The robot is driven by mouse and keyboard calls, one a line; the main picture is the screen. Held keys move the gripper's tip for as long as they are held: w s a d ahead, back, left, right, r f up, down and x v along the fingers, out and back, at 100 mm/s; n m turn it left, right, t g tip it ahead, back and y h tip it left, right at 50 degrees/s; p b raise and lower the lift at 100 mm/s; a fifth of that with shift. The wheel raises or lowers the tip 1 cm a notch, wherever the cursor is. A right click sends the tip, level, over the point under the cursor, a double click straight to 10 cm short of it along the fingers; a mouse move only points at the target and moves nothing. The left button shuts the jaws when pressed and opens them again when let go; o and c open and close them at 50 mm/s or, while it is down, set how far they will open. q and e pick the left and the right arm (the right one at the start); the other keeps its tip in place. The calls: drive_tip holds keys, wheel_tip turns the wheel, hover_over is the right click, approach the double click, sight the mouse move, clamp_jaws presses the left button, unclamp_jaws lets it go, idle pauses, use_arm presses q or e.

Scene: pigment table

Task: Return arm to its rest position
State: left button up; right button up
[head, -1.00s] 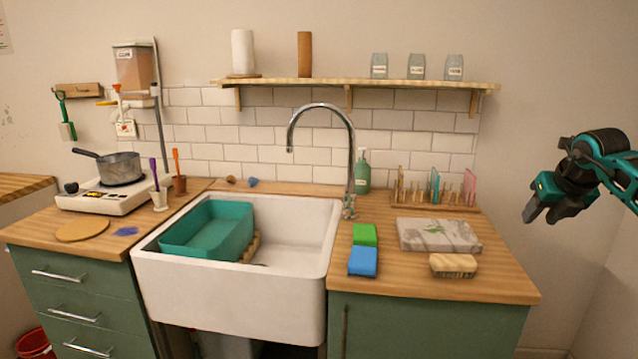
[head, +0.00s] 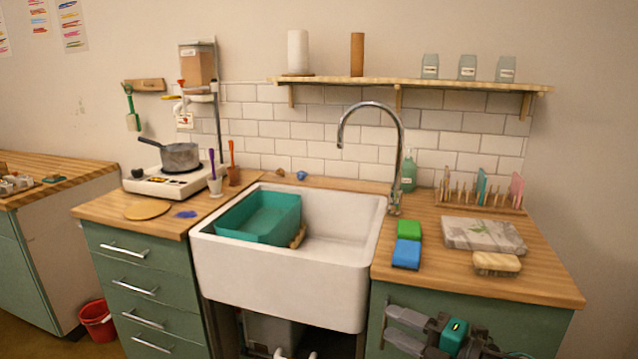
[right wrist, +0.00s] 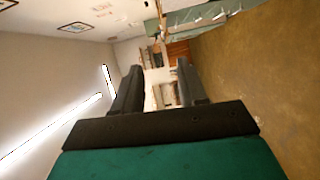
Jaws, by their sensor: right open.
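My right gripper (head: 396,328) is low at the bottom right of the head view, in front of the green cabinet below the right counter. Its two grey fingers point left and stand apart, with nothing between them. In the right wrist view the gripper (right wrist: 155,85) also shows two dark parted fingers, with only the distant room between them. It is apart from the counter and holds nothing. My left gripper is not in view.
The white sink (head: 280,285) holds a teal tub (head: 258,218). The right wooden counter (head: 450,275) bears a blue sponge (head: 406,254), a green sponge (head: 409,229) and a grey slab (head: 483,235). A red bucket (head: 97,320) stands on the floor at left.

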drive_tip(key=s+d+f+m+h, duration=0.1)
drive_tip(key=s+f+m+h, duration=0.4)
drive_tip(key=s+f+m, duration=0.4)
drive_tip(key=s+d+f+m+h, duration=0.2)
drive_tip(key=s+f+m+h, duration=0.3)
drive_tip(key=s+f+m, duration=0.4)
drive_tip(key=s+m, duration=0.4)
drive_tip(key=m, duration=0.2)
drive_tip(key=shift+s+f+m+h, duration=0.2)
drive_tip(key=shift+f+m+h, duration=0.05)
drive_tip(key=shift+m+h, duration=0.15)
